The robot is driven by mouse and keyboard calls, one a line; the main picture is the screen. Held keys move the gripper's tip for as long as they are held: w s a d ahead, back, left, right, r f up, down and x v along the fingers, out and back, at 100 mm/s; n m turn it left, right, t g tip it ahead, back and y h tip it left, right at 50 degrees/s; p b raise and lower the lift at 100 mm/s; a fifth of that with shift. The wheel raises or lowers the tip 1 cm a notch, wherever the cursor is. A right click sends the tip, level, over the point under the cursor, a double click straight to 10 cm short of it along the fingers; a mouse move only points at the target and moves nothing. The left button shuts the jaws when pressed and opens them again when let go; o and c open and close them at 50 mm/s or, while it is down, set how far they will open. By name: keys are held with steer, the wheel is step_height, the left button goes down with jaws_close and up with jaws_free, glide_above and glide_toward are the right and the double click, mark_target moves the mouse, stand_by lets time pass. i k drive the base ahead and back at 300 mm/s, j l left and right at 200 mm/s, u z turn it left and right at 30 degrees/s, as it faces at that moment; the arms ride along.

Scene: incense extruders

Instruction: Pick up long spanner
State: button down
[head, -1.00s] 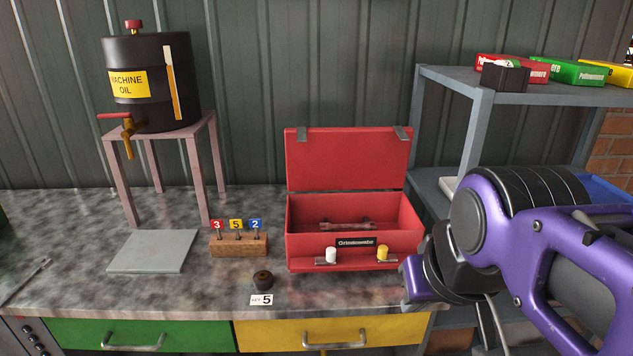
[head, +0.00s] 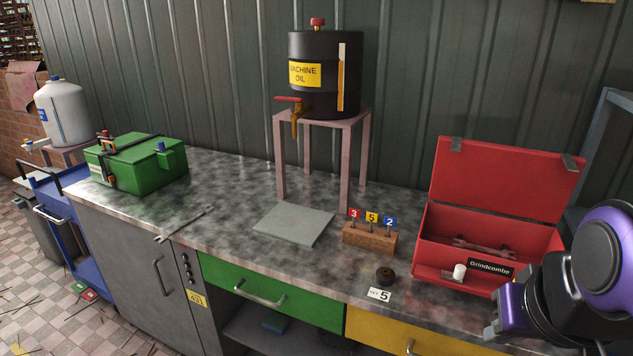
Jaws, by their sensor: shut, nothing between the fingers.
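A long, thin grey spanner (head: 184,225) lies flat on the worktop, near its front edge on the left, in the head view. A second spanner (head: 480,247) lies inside the open red toolbox (head: 510,222) at the right, partly hidden by the box's front wall. My gripper (head: 498,325), at the end of my purple and black arm, is at the lower right, in front of the toolbox. It is shut and empty, far to the right of the spanner on the worktop.
A grey plate (head: 293,224), a wooden block (head: 370,238) with numbered tags and a dark round piece (head: 385,274) sit mid-bench. An oil drum (head: 325,80) stands on a pink stand (head: 280,160). A green box (head: 137,162) is at the left. Worktop around the long spanner is clear.

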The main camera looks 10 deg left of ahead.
mark_target(164, 237)
steer(key=u, duration=1.55)
steer(key=i+j+z, duration=0.1)
steer(key=i+j, duration=0.85)
